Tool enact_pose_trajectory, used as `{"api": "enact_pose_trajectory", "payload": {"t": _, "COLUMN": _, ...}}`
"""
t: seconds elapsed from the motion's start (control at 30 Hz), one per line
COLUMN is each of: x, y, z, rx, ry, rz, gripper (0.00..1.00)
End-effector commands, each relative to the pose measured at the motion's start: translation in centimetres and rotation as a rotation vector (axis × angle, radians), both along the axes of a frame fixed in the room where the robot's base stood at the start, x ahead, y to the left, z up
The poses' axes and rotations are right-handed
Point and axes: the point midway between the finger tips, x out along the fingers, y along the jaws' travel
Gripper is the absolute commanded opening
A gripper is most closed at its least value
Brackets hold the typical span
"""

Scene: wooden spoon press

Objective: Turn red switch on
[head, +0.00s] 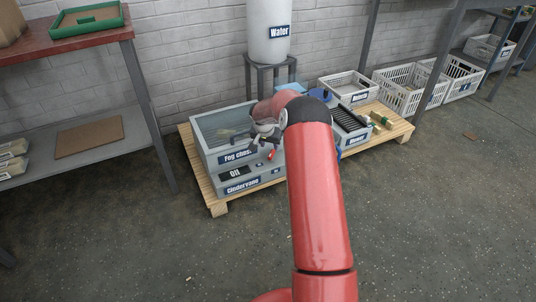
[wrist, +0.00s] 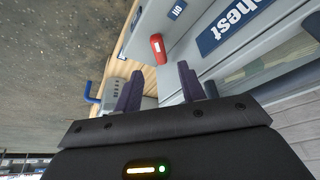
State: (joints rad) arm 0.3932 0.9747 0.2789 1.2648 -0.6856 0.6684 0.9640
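The red switch (wrist: 158,48) is a small red lever with a pale mark, on the grey face of the machine in the wrist view. A blue "on" label (wrist: 177,9) is near it. In the head view the red switch (head: 271,155) shows just below my gripper (head: 263,143). The machine (head: 206,166) is a grey box labelled "Fog chest" and "Cindervane", with a dark panel (head: 235,173) reading "Off". In the wrist view my gripper (wrist: 160,83) has its two dark fingers apart, with nothing between them. The switch lies just beyond the fingertips, apart from them.
The machine stands on a wooden pallet (head: 218,208). A white water tank (head: 268,35) on a stand is behind it. A crate (head: 349,86) and a grey unit with dark slats (head: 345,118) share the pallet. A workbench (head: 85,150) is at left. The front floor is clear.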

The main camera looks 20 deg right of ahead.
Motion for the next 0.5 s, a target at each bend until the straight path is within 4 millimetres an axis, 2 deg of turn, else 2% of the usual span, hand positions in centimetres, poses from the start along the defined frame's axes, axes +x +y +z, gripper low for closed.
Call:
{"api": "enact_pose_trajectory", "payload": {"t": 0.1, "x": 0.5, "y": -0.5, "z": -2.1, "rx": 0.002, "ry": 0.003, "rz": -0.001, "gripper": 0.4}}
{"api": "enact_pose_trajectory", "payload": {"t": 0.27, "x": 1.2, "y": -1.2, "z": -4.4, "rx": 0.003, "ry": 0.002, "rz": -0.002, "gripper": 0.4}}
{"api": "enact_pose_trajectory", "payload": {"t": 0.5, "x": 1.8, "y": -1.7, "z": -6.0, "rx": 0.0, "ry": 0.0, "rz": 0.0, "gripper": 0.4}}
